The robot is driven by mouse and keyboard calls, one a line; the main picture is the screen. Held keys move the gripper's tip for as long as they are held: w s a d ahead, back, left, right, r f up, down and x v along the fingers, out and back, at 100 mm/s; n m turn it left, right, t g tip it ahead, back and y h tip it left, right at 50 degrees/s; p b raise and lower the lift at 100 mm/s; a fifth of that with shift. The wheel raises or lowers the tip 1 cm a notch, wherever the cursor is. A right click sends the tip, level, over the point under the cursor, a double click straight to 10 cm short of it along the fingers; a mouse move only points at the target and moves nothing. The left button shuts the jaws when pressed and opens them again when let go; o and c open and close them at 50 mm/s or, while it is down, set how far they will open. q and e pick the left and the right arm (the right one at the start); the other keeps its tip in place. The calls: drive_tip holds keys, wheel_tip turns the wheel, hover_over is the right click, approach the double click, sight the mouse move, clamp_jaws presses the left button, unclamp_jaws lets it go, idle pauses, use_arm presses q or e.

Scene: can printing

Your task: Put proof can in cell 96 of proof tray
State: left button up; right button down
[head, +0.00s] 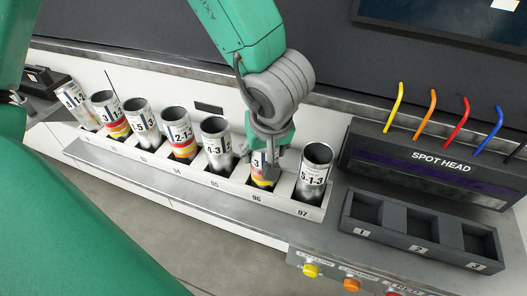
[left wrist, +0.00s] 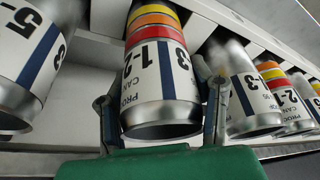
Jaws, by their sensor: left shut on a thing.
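The proof can (head: 259,171) is silver with a white label and yellow, orange and red bands. It also shows in the left wrist view (left wrist: 160,75), its label reading roughly 1-2-3. My left gripper (head: 268,160) comes down from above and is shut on it, one finger on each side near the rim. The can is upright at cell 96 of the proof tray (head: 215,182); its lower end is hidden by the tray's front wall, so I cannot tell whether it rests on the bottom. My right gripper is not in view.
Can 5-1-3 (head: 314,172) stands close by in cell 97, and another can (head: 216,143) stands in cell 95. Several more cans fill the tray to the left. A dark three-slot holder (head: 408,243) and the spot head (head: 440,160) are to the right.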

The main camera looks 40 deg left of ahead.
use_arm(q)
drive_tip(key=o, duration=1)
drive_tip(key=shift+d+r, duration=0.15)
drive_tip(key=shift+d, duration=0.15)
drive_tip(key=shift+a, duration=0.35)
drive_tip(key=p+v, duration=0.1)
drive_tip(key=v, duration=0.3)
drive_tip(key=p+v, duration=0.1)
drive_tip(key=v, duration=0.2)
drive_tip(key=p+v, duration=0.2)
drive_tip(key=v, duration=0.2)
drive_tip(key=shift+s+a+r, duration=0.1)
drive_tip(key=shift+a+r, duration=0.05)
drive_tip(key=shift+r, duration=0.25)
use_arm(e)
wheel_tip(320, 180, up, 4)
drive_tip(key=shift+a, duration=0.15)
use_arm(q)
drive_tip(key=shift+d, duration=0.3)
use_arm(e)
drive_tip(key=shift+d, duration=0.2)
